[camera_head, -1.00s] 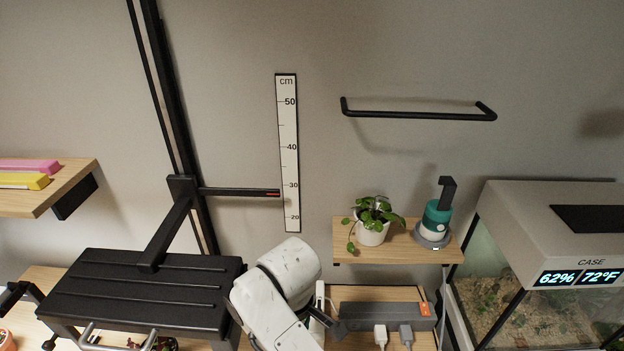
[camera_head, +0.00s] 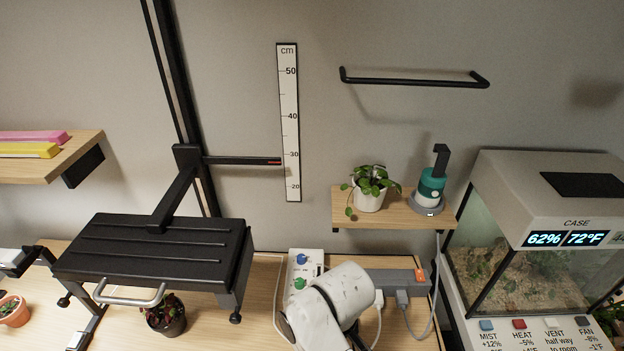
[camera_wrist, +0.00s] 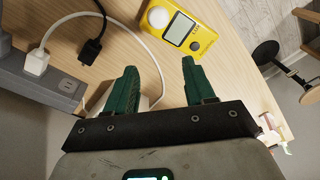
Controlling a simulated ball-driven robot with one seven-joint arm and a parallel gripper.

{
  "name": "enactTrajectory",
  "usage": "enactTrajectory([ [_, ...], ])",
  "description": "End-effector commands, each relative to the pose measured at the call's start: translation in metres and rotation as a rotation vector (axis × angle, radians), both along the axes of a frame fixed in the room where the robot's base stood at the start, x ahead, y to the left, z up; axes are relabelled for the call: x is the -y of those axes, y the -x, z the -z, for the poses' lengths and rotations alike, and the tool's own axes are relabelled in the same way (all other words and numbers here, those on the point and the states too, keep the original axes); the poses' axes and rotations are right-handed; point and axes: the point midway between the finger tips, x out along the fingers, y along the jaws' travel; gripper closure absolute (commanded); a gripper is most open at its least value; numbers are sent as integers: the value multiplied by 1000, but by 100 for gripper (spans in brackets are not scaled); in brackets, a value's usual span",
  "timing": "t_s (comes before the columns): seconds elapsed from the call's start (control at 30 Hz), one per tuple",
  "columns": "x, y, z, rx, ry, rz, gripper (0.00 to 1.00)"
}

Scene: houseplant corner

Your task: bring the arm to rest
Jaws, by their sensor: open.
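In the wrist view my gripper (camera_wrist: 160,88) shows two green fingers set apart, with nothing between them. It is over the wooden bench top (camera_wrist: 152,60). A yellow meter (camera_wrist: 188,28) with a small display lies on the bench beyond the fingertips. In the head view my white arm (camera_head: 335,300) is low in the middle, in front of the grey power strip (camera_head: 395,284). The gripper itself is hidden or out of frame there.
A black lamp (camera_head: 160,250) with a handle hangs over a potted plant (camera_head: 166,316). A shelf (camera_head: 390,213) holds a plant (camera_head: 371,190) and a green bottle (camera_head: 431,190). A glass case (camera_head: 530,240) stands at right. Cables (camera_wrist: 150,45) run near my fingers.

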Motion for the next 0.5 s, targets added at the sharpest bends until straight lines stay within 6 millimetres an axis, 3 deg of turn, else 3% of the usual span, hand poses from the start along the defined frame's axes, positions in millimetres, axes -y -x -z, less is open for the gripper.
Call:
enactTrajectory([
  [0.17,47,36,36,-11,-34,189,46],
  [0.27,85,67,56,-13,-45,342,46],
  [0.5,182,156,82,8,-11,717,46],
])
